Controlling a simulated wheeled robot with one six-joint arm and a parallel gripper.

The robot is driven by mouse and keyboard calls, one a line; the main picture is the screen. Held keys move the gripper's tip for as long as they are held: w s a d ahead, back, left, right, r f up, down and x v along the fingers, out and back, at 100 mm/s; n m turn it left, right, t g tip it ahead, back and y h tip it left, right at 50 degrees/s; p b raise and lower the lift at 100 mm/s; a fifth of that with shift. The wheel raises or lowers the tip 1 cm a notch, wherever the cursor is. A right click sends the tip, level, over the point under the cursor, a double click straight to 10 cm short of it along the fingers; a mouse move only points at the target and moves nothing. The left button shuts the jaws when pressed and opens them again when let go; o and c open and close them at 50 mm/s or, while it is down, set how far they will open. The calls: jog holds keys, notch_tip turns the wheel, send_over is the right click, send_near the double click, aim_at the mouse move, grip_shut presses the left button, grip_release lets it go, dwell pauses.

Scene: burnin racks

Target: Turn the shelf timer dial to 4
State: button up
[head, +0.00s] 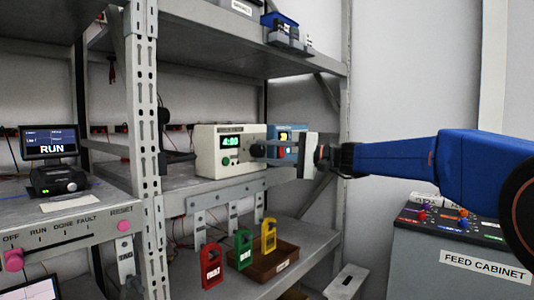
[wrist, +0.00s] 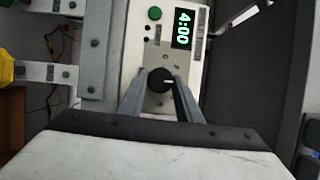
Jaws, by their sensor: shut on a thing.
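The shelf timer (head: 209,147) is a cream box on the middle shelf, with a green display reading 4:00 (head: 231,142). In the wrist view the timer face (wrist: 137,60) shows the same display (wrist: 182,29) turned sideways. The black round dial (wrist: 157,77) with a pale pointer mark sits between my gripper's fingers. My gripper (head: 268,152) reaches in from the right and is shut on the dial; its fingers also show in the wrist view (wrist: 158,90). The scale around the dial is too small to read.
A blue box (head: 290,133) stands just right of the timer, behind my gripper. A grey upright (head: 145,100) and a RUN screen (head: 50,142) are at left. The feed cabinet (head: 465,262) is at lower right.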

jog(key=o, duration=1)
jog(key=shift+o, duration=0.2)
jog(key=shift+d, duration=0.15)
jog(key=r+v, duration=0.1)
jog(key=v, duration=1.6)
jog(key=shift+f, duration=0.45)
jog(key=shift+d, duration=0.1)
jog(key=s+f+g+h, duration=0.1)
jog(key=s+f+h, duration=0.8)
jog(key=s+f, duration=1.15)
jog(key=s+d+f+n+t+h, duration=0.1)
jog(key=s+d+f+n+h, duration=0.2)
jog(key=s+d+f+h, duration=0.6)
jog(key=s+d+f, duration=0.6)
jog(key=f, duration=0.3)
jog(key=shift+s, duration=0.25)
